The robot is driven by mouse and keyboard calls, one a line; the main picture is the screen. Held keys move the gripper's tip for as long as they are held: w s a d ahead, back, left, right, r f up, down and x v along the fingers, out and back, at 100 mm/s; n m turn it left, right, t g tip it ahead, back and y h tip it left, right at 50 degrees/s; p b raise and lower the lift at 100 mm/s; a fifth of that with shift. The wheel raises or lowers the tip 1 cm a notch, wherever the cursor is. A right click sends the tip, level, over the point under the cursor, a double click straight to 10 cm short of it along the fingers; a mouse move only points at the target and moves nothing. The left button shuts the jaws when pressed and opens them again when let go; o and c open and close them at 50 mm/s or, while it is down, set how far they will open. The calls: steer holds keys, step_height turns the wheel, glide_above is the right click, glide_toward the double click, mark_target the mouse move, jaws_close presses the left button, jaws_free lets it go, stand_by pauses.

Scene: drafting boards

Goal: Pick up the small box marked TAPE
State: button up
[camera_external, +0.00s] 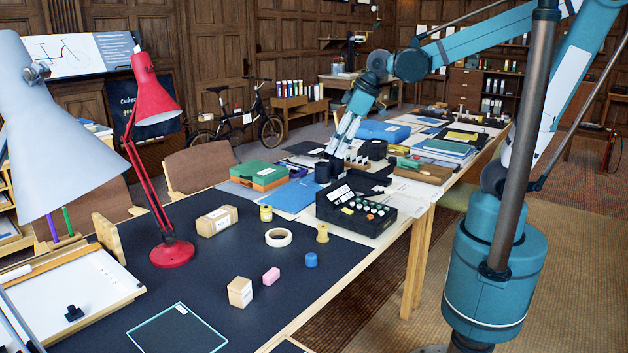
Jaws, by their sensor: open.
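Two small tan boxes with pale labels lie on the dark mat (330,270). One is a longer carton (217,221) near the mat's middle. The other is a smaller upright block-like box (240,292) nearer the front. The lettering is too small to read, so I cannot tell which is marked TAPE. My gripper (335,160) points down over the far part of the table, beyond both boxes and apart from them. It is open, near dark cups and a black organizer; its fingertips are small and partly lost against dark items.
A red lamp (172,252) stands left of the boxes. The mat's front right is clear.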

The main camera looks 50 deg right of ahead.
steer(key=w+a+f+n+g, duration=0.1)
steer(key=w+a+n, duration=0.1)
steer(key=a, duration=0.4)
steer(key=w+a+f+n+g, duration=0.1)
steer(key=w+a+f+n, duration=0.1)
steer(key=a, duration=0.5)
steer(key=n+g+p, duration=0.3)
steer(key=n, duration=0.7)
glide_above(240, 282)
steer(key=d, duration=0.1)
steer(key=f, duration=1.7)
steer(key=shift+w+d+f, duration=0.2)
steer(key=shift+w+f, duration=0.05)
steer(key=shift+s+a+f, duration=0.2)
steer(key=shift+a+f, duration=0.1)
steer(key=shift+a+f, duration=0.2)
steer(key=shift+f, duration=1.05)
